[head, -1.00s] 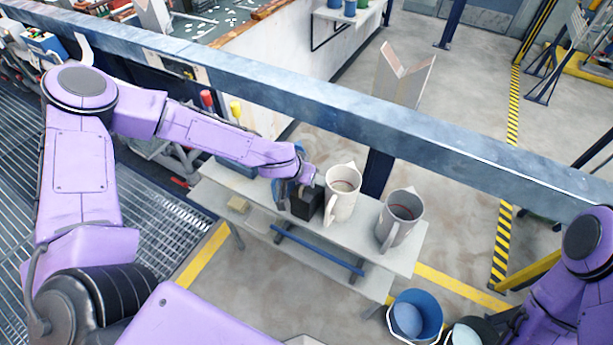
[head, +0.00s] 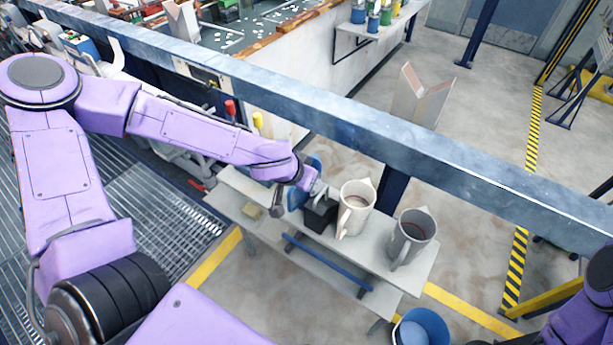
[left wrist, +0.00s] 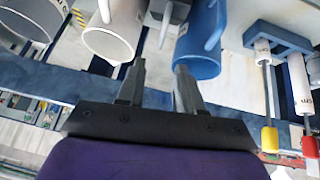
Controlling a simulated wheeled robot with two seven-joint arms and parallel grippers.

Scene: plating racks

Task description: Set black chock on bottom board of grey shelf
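The black chock (head: 320,214) sits on the top board of the grey shelf (head: 372,258), left of a cream jug (head: 355,210). The shelf's bottom board (head: 382,302) shows below, with a blue bar along it. My left gripper (head: 303,192) is just behind and left of the chock. In the left wrist view my left gripper (left wrist: 160,72) is open with nothing between its fingertips. A dark grey block beyond them, probably the chock (left wrist: 174,11), lies between a white jug and a blue jug (left wrist: 200,48). My right gripper is out of view.
A grey jug (head: 412,237) stands at the right end of the top board. A blue bucket (head: 424,328) stands on the floor at the right. A long steel beam (head: 330,110) runs behind the shelf.

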